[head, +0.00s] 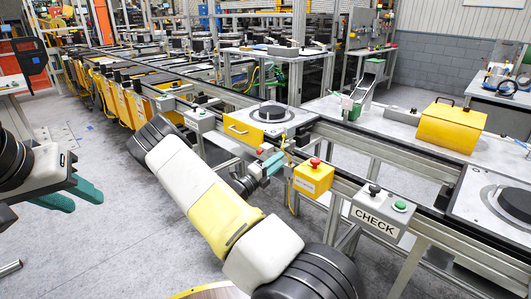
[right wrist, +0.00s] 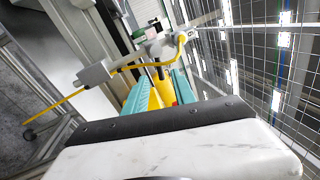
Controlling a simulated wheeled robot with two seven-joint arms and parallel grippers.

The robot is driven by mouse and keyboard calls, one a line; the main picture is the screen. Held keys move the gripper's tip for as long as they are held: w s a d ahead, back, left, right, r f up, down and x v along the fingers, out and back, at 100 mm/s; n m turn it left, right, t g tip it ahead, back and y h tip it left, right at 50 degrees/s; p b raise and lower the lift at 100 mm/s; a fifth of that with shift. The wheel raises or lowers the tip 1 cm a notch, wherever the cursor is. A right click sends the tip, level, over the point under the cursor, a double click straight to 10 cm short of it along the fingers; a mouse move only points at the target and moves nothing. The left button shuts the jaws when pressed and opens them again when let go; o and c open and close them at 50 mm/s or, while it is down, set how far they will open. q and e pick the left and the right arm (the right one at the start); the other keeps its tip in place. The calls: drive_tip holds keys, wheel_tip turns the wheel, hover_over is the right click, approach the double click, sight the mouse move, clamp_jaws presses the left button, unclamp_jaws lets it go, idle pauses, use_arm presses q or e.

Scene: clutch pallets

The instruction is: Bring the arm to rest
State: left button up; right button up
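My left gripper (head: 76,194) is at the left edge of the head view, its two teal fingers spread apart with nothing between them, over the floor. My right arm crosses the middle of the head view, and its gripper (head: 271,166) is beside the conveyor's near rail, close to a yellow box with a red button (head: 313,177). In the right wrist view the teal fingers (right wrist: 158,92) stand apart. Something yellow and red shows between them; I cannot tell if they touch it.
A CHECK box (head: 375,221) with a green button is on the near rail. A round dark part lies on a pallet (head: 287,122). Grey floor (head: 110,235) is clear at lower left.

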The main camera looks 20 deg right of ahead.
drive_tip(key=v, duration=0.2)
drive_tip(key=shift+s+a, duration=0.1)
drive_tip(key=shift+a, duration=0.2)
drive_tip(key=s+a+r+m+g+y, duration=0.1)
drive_tip(key=s+r+m+g+y, duration=0.3)
drive_tip(key=s+m, duration=0.5)
drive_tip(key=s+a+r+m+g+y, duration=0.15)
drive_tip(key=s+m+g+y, duration=0.45)
drive_tip(key=m, duration=0.6)
drive_tip(key=s+a+r+m+t+y, duration=0.9)
drive_tip(key=s+a+r+m+y, duration=0.2)
drive_tip(key=s+a+r+m, duration=0.3)
drive_tip(key=a+r+m, duration=0.2)
drive_tip(key=a+r, duration=0.2)
drive_tip(key=shift+s+m, duration=0.25)
drive_tip(key=shift+m, duration=0.15)
